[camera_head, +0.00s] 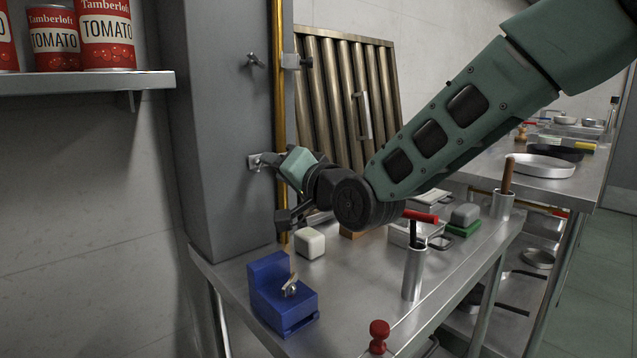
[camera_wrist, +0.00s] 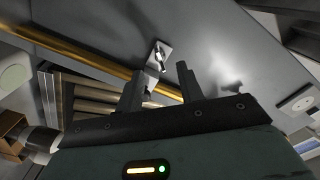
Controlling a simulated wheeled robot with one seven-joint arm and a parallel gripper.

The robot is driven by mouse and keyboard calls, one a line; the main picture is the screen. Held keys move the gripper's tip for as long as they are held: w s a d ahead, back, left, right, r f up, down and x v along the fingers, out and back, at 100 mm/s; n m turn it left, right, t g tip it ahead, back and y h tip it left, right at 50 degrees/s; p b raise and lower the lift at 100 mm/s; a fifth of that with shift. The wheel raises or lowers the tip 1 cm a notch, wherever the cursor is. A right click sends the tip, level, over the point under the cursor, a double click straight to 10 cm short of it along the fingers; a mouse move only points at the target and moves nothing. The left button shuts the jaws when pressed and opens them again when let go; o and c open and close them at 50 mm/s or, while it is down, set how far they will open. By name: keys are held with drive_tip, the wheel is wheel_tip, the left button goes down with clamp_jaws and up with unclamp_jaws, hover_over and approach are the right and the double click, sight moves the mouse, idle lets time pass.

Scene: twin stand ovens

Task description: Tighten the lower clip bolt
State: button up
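The lower clip (camera_head: 262,160) is a light metal bracket on the grey column, beside the upright brass pipe (camera_head: 279,95). In the wrist view the clip (camera_wrist: 163,48) shows just beyond my fingertips, with its small bolt (camera_wrist: 157,66) between the two fingers in the picture. My gripper (camera_wrist: 161,72) is open, its dark fingers spread, and I see nothing held in it. In the head view my gripper's green housing is close to the lower clip and partly hides that spot. I cannot tell whether the fingers touch the bolt. The upper clip (camera_head: 290,62) is higher on the pipe.
A blue block with a metal wing piece (camera_head: 284,298) sits on the steel table (camera_head: 375,318) below my gripper. A white block (camera_head: 310,243), a metal cup (camera_head: 413,275) with a red-handled tool and ribbed panels (camera_head: 345,95) stand nearby. A shelf (camera_head: 90,82) holds tomato cans.

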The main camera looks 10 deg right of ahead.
drive_tip(key=v, duration=1.3)
drive_tip(key=shift+s+p, duration=0.2)
drive_tip(key=shift+p, duration=0.1)
drive_tip(key=shift+d, duration=0.15)
drive_tip(key=o, duration=0.5)
drive_tip(key=shift+c, duration=0.2)
drive_tip(key=n+p, duration=1.3)
drive_tip(key=n, duration=0.6)
approach(263, 165)
drive_tip(key=x, duration=0.9)
drive_tip(key=shift+w, duration=0.1)
